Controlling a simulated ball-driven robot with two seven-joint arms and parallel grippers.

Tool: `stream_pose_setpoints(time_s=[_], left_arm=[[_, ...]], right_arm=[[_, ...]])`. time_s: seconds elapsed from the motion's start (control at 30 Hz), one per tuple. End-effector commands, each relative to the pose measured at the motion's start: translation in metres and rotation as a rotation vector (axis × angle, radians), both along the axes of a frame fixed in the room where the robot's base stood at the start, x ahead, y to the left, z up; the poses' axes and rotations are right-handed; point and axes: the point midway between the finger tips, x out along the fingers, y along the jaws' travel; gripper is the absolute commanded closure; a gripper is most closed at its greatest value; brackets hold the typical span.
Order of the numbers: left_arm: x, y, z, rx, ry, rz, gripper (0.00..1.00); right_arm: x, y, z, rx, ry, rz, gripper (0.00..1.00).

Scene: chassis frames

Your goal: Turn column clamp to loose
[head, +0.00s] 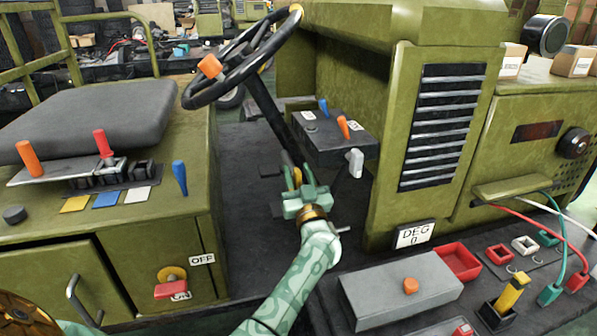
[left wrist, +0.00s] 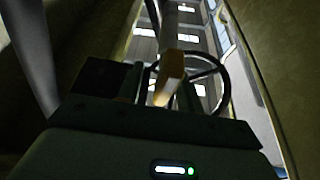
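The steering column (head: 268,112) runs down from the black steering wheel (head: 243,62) to the dark floor. A yellow lever (head: 292,180), which looks like the column clamp's handle, shows low at the column's foot, partly hidden by my left gripper (head: 302,182). In the left wrist view the yellow lever (left wrist: 168,78) stands between the two dark fingers of my left gripper (left wrist: 165,92), with a gap visible beside it. The fingers look apart; contact is not clear. The clamp's marks and setting cannot be made out. My right gripper is not in view.
A dark console (head: 325,140) with blue and orange levers and a pale knob (head: 355,162) stands close right of my gripper. The green seat box (head: 165,240) is at left.

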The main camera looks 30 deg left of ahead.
Motion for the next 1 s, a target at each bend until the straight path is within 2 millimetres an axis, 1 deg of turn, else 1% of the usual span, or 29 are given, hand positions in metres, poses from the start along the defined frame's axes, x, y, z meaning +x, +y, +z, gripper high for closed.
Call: stream_pose_setpoints(time_s=[0.1, 0.2, 0.4, 0.47, 0.5, 0.53, 0.67, 1.0], left_arm=[[0.007, 0.008, 0.003, 0.002, 0.001, 0.000, 0.64], [0.009, 0.010, 0.005, 0.001, 0.001, -0.001, 0.64], [0.008, 0.010, 0.006, 0.001, 0.001, -0.001, 0.64], [0.008, 0.010, 0.006, 0.002, 0.001, -0.001, 0.80], [0.008, 0.010, 0.006, 0.002, 0.001, -0.001, 0.91], [0.008, 0.010, 0.006, 0.002, 0.001, -0.001, 1.00], [0.008, 0.010, 0.006, 0.002, 0.001, -0.001, 1.00], [0.007, 0.010, 0.006, -0.042, -0.050, -0.001, 1.00]], right_arm=[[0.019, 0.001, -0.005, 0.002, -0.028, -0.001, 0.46], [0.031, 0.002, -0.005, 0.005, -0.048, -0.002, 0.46], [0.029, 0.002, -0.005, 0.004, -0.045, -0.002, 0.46], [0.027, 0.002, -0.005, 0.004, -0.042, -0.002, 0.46], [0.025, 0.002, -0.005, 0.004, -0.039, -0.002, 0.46], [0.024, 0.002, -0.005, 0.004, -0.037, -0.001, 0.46], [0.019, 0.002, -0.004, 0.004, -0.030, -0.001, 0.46], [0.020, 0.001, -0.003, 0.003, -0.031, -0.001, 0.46]])
